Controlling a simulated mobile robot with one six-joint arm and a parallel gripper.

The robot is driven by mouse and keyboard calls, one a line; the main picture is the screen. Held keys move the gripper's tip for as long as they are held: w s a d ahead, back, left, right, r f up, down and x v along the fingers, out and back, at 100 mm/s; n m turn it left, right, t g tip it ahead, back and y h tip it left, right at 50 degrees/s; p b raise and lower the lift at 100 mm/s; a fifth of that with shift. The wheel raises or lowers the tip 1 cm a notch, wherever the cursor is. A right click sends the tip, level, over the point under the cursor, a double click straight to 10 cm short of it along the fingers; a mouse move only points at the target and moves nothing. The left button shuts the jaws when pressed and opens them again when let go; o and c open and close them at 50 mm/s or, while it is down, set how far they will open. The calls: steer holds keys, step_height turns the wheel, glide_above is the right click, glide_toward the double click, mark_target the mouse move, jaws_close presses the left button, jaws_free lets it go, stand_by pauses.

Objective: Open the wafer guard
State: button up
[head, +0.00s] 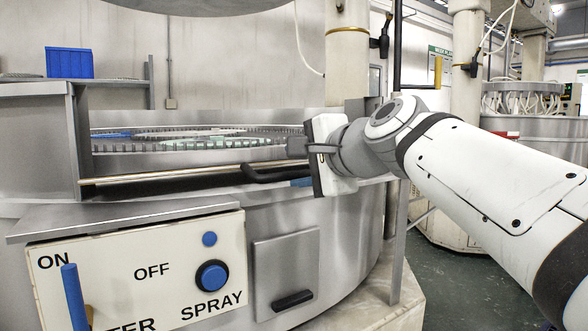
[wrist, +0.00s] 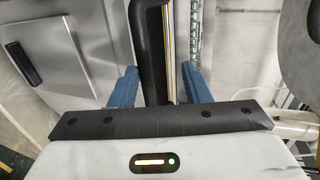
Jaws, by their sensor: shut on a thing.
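The wafer guard seems to be the low barrier with a pale gold edge (head: 165,174) along the front of the round lapping machine. Its black bar handle (head: 262,173) is at the right end of that edge. My gripper (wrist: 160,88) is shut on this handle, with a blue finger on each side; the black handle (wrist: 150,45) runs between them in the wrist view. In the head view my gripper comes in from the right, and its fingers are mostly hidden behind its own body. Toothed rings and pale discs show behind the guard.
A control panel (head: 140,275) with a blue lever (head: 75,297), a blue knob (head: 212,277) and a blue button (head: 209,239) is at front left. A metal door (head: 285,268) with a black pull is below my gripper. Open floor lies right of the machine.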

step_height(320, 180, up, 8)
steer(key=p, duration=0.3)
steer(key=s+d+f+n+g+h+p, duration=0.4)
steer(key=s+p, duration=0.5)
steer(key=p, duration=0.5)
steer(key=s+d+f+n+g+h+p, duration=0.3)
steer(key=s+d+f+n+g+p, duration=0.3)
steer(key=f+p, duration=0.5)
steer(key=s+d+n+p, duration=0.1)
steer(key=s+d+p, duration=0.1)
steer(key=s+p, duration=0.1)
steer(key=shift+s+d+f+n+h+p, duration=0.2)
steer(key=shift+d+n+h+p, duration=0.1)
steer(key=shift+h+p, duration=0.15)
